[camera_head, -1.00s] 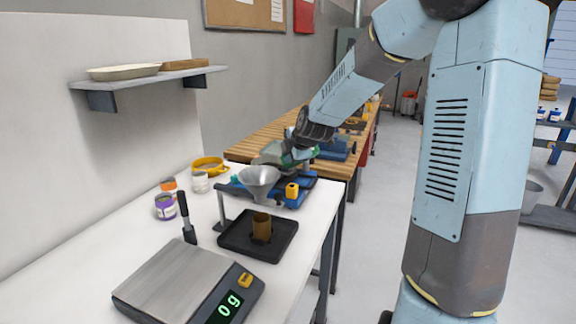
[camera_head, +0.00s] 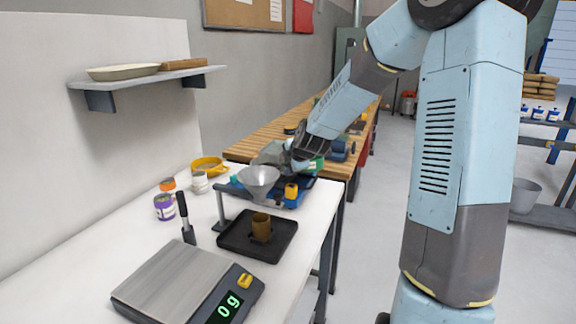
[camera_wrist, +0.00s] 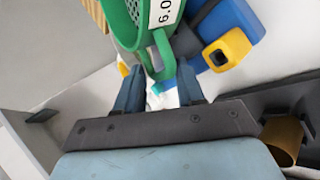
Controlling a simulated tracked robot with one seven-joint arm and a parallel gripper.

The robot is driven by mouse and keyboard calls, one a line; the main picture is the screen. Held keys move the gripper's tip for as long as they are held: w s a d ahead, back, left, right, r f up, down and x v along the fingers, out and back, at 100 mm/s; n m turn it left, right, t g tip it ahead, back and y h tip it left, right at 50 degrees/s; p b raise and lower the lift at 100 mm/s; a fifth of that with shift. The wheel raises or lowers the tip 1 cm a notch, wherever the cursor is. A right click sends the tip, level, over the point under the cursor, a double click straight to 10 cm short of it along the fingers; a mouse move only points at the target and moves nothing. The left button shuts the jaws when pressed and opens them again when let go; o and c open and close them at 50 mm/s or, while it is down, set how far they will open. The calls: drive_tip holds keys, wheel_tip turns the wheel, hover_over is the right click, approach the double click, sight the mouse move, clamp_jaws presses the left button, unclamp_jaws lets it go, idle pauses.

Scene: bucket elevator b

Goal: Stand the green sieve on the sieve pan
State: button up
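The green sieve (camera_wrist: 125,22) fills the top of the wrist view, with a mesh wall and a white label. Its handle reaches down between the two fingers of my gripper (camera_wrist: 160,80), which appears shut on it. In the head view, part of the green sieve (camera_head: 315,165) shows behind my gripper (camera_head: 292,158), above the blue device (camera_head: 290,197) on the white table. The sieve's underside is not visible. I cannot clearly make out the sieve pan; a greyish vessel (camera_head: 270,151) partly shows behind the funnel.
A yellow-rimmed dish (camera_head: 208,164), small jars (camera_head: 164,207) and a scale (camera_head: 170,287) are on the table.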

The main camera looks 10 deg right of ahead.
drive_tip(key=v, duration=0.8)
drive_tip(key=shift+s+r, duration=0.25)
drive_tip(key=shift+r, duration=0.1)
idle(1.3)
drive_tip(key=shift+s+d+r, duration=0.15)
drive_tip(key=shift+s+r, duration=0.35)
drive_tip(key=shift+s+d+r, duration=0.15)
drive_tip(key=shift+s+r, duration=0.3)
drive_tip(key=shift+s, duration=0.05)
drive_tip(key=shift+s+r, duration=0.1)
drive_tip(key=shift+r, duration=0.05)
